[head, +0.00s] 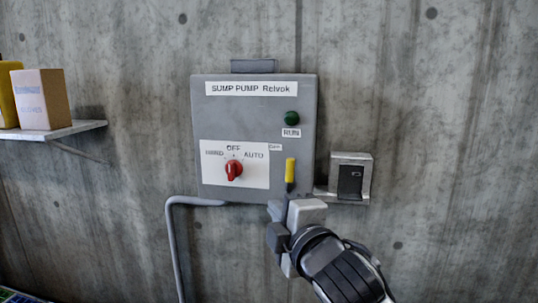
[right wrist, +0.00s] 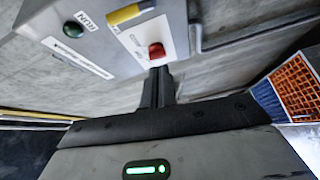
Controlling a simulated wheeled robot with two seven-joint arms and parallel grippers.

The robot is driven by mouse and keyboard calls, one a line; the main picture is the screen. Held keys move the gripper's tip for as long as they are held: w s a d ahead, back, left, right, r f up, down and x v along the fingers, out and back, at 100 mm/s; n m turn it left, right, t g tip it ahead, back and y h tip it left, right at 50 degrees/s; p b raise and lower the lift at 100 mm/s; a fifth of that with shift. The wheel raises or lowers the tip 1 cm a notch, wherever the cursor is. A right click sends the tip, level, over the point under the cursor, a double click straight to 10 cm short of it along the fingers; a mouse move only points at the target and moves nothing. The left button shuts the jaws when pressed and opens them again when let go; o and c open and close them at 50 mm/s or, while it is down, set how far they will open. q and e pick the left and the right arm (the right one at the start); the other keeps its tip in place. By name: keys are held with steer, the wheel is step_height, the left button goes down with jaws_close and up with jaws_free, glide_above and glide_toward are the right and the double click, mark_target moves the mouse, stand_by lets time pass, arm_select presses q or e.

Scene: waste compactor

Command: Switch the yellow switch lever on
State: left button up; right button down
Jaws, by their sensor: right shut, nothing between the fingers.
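The yellow switch lever (head: 290,170) is on the lower right of the grey control box (head: 215,120) on the wall. It stands upright in the picture, with a dark part at its lower end. In the right wrist view the yellow lever (right wrist: 130,13) is at the top edge. My right gripper (head: 282,207) is just below the lever at the box's bottom edge. Its fingers (right wrist: 158,80) are shut with nothing between them. I cannot tell whether they touch the box or lever. My left gripper is not in view.
A red rotary knob (head: 233,170) is left of the lever on a white plate. A green RUN lamp (head: 291,118) is above the lever. A small metal box (head: 350,178) is to the right, a grey conduit (head: 175,240) lower left. A shelf (head: 50,132) holds boxes at far left.

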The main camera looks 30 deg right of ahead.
mark_target(290, 172)
steer(key=w+d+r+p, duration=0.2)
steer(key=w+r, duration=0.2)
steer(key=w, duration=0.6)
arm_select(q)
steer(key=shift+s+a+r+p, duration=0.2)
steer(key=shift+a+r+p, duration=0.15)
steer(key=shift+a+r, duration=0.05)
arm_select(e)
steer(key=d, duration=0.1)
steer(key=s+d, duration=0.1)
steer(key=d, duration=0.1)
steer(key=shift+s+d+f+h, duration=0.25)
steer(key=shift+s+f+h, duration=0.05)
steer(key=shift+s+f, duration=0.1)
